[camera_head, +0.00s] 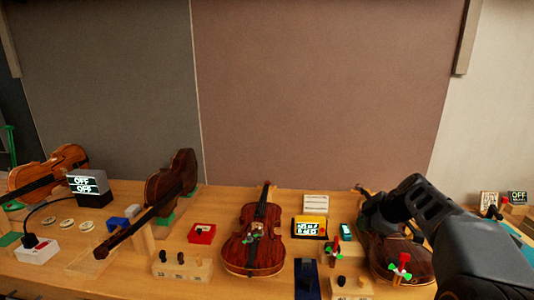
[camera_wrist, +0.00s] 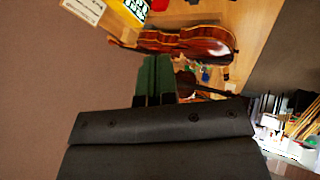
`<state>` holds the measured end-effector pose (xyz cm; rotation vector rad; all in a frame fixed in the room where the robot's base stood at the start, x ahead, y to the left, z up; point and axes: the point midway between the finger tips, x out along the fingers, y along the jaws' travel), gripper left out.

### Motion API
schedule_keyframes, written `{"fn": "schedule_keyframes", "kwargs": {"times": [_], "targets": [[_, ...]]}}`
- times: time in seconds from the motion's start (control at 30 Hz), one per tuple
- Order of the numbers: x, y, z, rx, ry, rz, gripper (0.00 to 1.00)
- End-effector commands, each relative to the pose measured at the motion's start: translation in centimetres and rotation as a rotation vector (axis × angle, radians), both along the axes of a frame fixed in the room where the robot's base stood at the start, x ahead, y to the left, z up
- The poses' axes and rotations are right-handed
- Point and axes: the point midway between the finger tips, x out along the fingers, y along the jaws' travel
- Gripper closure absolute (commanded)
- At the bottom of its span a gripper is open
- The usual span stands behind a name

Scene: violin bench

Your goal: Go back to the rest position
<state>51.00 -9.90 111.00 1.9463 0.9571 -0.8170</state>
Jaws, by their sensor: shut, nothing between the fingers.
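My gripper (camera_wrist: 156,66) shows in the wrist view as two dark green fingers side by side, closed together with nothing between them. In the head view my arm comes in from the right edge, and the gripper end (camera_head: 378,208) is over the bench's right part. It overlaps the rightmost violin (camera_head: 415,262) there and hides much of its upper part. In the wrist view a brown violin (camera_wrist: 200,42) lies beyond the fingertips. I cannot tell whether the fingers touch anything.
The wooden bench (camera_head: 120,278) holds a middle violin (camera_head: 240,258), a tilted violin (camera_head: 168,185) and a far-left violin (camera_head: 62,160). The space above the bench's middle is clear.

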Motion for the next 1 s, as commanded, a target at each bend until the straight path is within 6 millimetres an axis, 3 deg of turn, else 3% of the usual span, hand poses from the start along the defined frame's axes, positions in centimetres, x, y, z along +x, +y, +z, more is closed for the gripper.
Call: {"fn": "schedule_keyframes", "kwargs": {"times": [0.27, 0.53, 0.67, 0.8, 1.0], "targets": [[-0.5, 0.0, -1.3, 0.097, 0.113, -0.205, 1.0], [-3.5, -0.1, -4.5, 0.209, 0.317, -0.563, 1.0], [-6.9, 1.4, -6.2, 0.255, 0.434, -0.827, 1.0], [-11.5, 3.8, -7.8, 0.273, 0.511, -1.1, 1.0], [-18.1, 7.2, -9.5, 0.244, 0.49, -1.288, 1.0]]}}
